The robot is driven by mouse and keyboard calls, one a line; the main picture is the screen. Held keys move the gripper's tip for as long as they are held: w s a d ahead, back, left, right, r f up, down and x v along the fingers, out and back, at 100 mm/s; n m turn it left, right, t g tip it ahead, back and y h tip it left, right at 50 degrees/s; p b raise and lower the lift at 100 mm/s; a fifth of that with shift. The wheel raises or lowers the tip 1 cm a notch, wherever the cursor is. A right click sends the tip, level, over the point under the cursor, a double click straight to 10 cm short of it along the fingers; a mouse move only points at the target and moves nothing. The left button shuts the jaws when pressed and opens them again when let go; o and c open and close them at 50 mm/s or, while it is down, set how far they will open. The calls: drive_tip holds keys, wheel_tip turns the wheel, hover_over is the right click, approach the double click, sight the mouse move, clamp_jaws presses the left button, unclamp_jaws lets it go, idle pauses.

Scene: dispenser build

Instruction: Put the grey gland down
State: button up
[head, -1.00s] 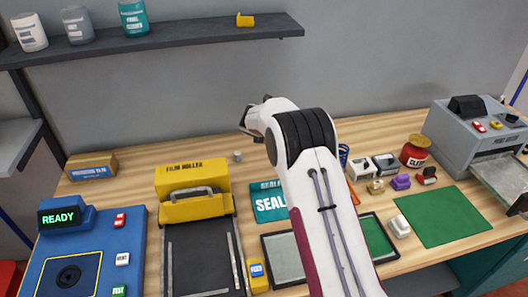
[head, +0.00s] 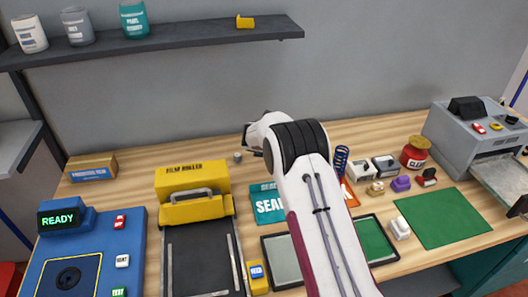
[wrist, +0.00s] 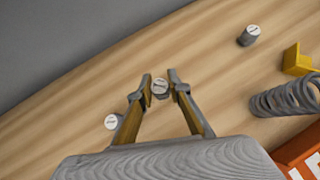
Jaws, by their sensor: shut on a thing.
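In the wrist view the grey gland (wrist: 159,88), a small grey cylinder with a pale marked top, is between the two fingertips of my gripper (wrist: 161,84), which is shut on it. Whether its underside touches the table cannot be told. In the head view my gripper (head: 251,138) is small and mostly hidden by my arm, and the held gland cannot be made out. A small grey cylinder (head: 238,158) stands on the wooden table (head: 130,185), just left of my gripper.
In the wrist view, a pale round-topped piece (wrist: 111,122) is left of the fingers and a dark grey cylinder (wrist: 250,35) is at the upper right. A spring (wrist: 288,97), yellow piece (wrist: 297,60) and orange item (wrist: 304,152) lie right. Bare wood surrounds the fingers.

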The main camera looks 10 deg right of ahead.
drive_tip(key=shift+f, duration=1.65)
drive_tip(key=shift+f, duration=0.1)
drive_tip(key=o, duration=0.8)
drive_tip(key=shift+v, duration=1.2)
drive_tip(key=v, duration=0.9)
drive_tip(key=shift+s+r, duration=0.25)
drive_tip(key=shift+r, duration=0.05)
drive_tip(key=shift+a, duration=0.1)
